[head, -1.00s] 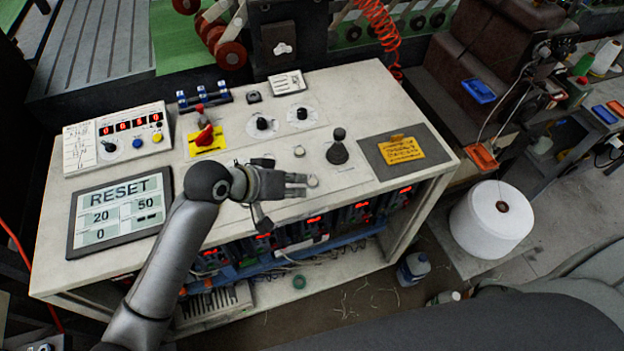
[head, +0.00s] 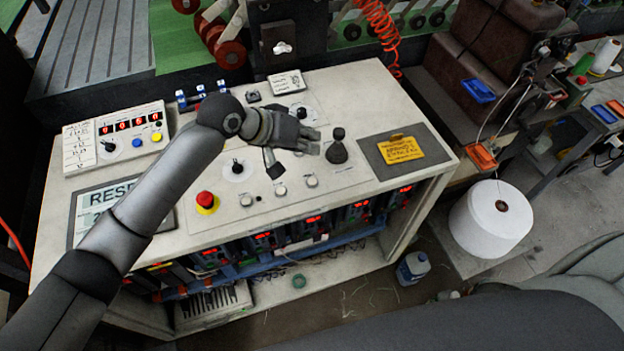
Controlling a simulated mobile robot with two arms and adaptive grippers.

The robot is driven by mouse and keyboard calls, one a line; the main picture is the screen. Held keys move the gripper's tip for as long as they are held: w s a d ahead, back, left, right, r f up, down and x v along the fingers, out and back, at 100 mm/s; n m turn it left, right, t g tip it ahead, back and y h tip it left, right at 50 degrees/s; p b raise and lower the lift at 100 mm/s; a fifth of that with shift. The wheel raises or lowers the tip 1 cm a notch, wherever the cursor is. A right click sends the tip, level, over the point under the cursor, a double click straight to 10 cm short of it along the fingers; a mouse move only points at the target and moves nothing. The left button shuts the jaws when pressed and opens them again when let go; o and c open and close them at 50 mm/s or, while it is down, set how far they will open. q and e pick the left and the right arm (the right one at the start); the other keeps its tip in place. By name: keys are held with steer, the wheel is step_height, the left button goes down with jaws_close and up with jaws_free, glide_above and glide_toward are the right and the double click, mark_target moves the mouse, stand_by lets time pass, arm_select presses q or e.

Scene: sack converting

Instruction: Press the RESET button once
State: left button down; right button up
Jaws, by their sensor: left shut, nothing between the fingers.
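A grey panel (head: 88,208) with large RESET lettering lies at the left of the white control desk (head: 385,100). My left arm covers its right part, so only the first letters show. Three small round pale buttons, left (head: 246,200), middle (head: 280,190) and right (head: 312,181), sit in a row near the desk's front; I cannot read a label on them. My left gripper (head: 316,141) is shut and empty, over the desk behind this row and just left of the black joystick (head: 337,151). I cannot tell whether it touches anything. My right gripper is not in view.
A red mushroom button (head: 206,199) on a yellow ring and a black knob (head: 237,168) stand near my left forearm. A display box (head: 117,130) with red digits is at the back left. A yellow sign (head: 401,150) lies to the right. A white spool (head: 491,219) stands beside the desk.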

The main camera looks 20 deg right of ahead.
arm_select(q)
steer(key=b, duration=0.7)
glide_above(310, 178)
step_height(310, 178, down, 7)
steer(key=shift+r, duration=0.1)
steer(key=shift+f+b, duration=0.4)
steer(key=shift+f, duration=0.6)
steer(key=shift+f, duration=0.15)
steer(key=shift+f, duration=0.25)
stand_by(0.3)
